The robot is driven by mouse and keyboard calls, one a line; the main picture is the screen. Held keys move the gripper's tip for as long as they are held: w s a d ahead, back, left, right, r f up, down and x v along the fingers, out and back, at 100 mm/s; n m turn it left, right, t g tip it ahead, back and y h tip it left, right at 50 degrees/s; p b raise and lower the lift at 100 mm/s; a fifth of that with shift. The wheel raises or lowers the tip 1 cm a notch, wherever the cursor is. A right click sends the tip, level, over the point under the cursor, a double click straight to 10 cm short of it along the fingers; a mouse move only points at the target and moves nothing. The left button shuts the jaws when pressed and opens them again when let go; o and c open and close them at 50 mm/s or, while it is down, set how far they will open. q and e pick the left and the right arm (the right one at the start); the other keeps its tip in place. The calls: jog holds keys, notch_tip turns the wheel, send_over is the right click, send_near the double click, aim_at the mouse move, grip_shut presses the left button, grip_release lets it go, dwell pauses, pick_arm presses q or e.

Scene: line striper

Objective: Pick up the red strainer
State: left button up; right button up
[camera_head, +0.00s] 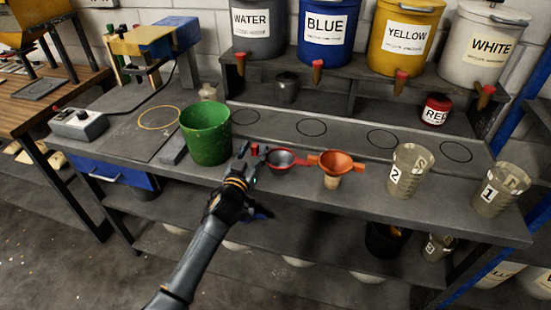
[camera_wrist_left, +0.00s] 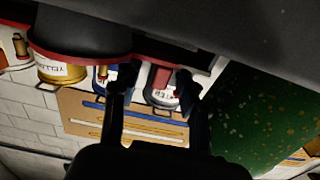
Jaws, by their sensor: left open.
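The red strainer (camera_head: 282,158) lies on the grey workbench, right of the green bucket. Its bowl is grey with a red rim. In the left wrist view, which looks upside down, its dark bowl (camera_wrist_left: 80,32) and red rim are close at upper left. A red strip, apparently its handle, runs behind my fingertips. My left gripper (camera_head: 255,151) is at the bench's front edge, just left of the strainer. In the left wrist view its fingers (camera_wrist_left: 156,78) are apart, with nothing clearly held between them. I cannot tell whether they touch the handle. My right gripper is not in view.
The green bucket (camera_head: 206,134) stands close left of my gripper. An orange funnel (camera_head: 343,163) is right beside the strainer. Cups marked 2 (camera_head: 409,172) and 1 (camera_head: 499,191) stand further right. Paint buckets, including the blue one (camera_head: 325,28), line the shelf behind.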

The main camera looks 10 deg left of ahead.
pick_arm(q)
jog(key=shift+w, duration=0.7)
grip_shut()
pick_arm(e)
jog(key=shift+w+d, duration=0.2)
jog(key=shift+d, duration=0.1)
pick_arm(q)
jog(key=shift+r, duration=0.1)
jog(key=shift+r, duration=0.25)
jog(key=s+b, duration=0.2)
jog(key=s, duration=1.6)
jog(key=shift+a+r, duration=0.3)
jog(key=shift+r, duration=0.1)
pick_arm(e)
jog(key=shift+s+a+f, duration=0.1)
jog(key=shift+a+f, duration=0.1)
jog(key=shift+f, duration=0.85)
